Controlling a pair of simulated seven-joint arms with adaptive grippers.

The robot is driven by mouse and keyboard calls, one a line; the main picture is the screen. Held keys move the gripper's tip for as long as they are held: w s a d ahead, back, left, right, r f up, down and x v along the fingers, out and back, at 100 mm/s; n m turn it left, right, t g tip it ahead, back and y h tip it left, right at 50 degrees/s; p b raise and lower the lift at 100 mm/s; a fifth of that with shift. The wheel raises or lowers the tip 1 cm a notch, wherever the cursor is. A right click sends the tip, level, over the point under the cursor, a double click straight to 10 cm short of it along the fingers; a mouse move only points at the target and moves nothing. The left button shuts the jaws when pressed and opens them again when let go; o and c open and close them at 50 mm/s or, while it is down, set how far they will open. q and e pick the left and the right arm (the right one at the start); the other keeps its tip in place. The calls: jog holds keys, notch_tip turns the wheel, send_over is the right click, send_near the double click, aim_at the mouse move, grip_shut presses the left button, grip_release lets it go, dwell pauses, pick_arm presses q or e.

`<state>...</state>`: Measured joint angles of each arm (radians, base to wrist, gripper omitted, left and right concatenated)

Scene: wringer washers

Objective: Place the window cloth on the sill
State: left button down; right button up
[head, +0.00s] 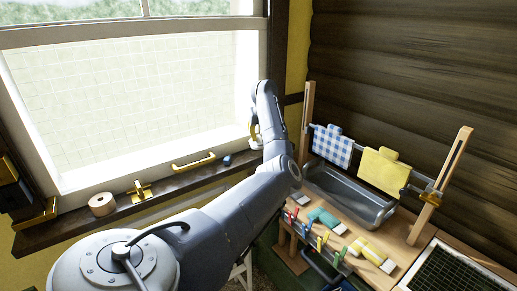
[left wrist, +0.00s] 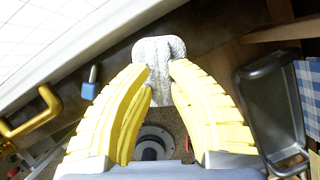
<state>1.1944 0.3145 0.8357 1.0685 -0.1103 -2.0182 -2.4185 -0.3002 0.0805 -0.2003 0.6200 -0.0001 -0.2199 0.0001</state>
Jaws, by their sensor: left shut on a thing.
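My left arm reaches over to the right end of the dark window sill (head: 75,219). My left gripper (head: 254,132) is there, close to the window frame, seen from the side and partly hidden by its own arm. In the left wrist view its yellow fingers (left wrist: 160,80) are shut on a pale grey, speckled, folded cloth (left wrist: 160,48), which I take for the window cloth. The cloth sticks out beyond the fingertips over a dark surface. I cannot tell whether it touches the sill. My right gripper is not in view.

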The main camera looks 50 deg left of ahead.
pick_arm(q)
jog(key=shift+f, duration=3.05)
jog(key=c, duration=1.3)
grip_release()
jog(key=v, duration=1.2)
jog(key=shift+s, duration=0.1)
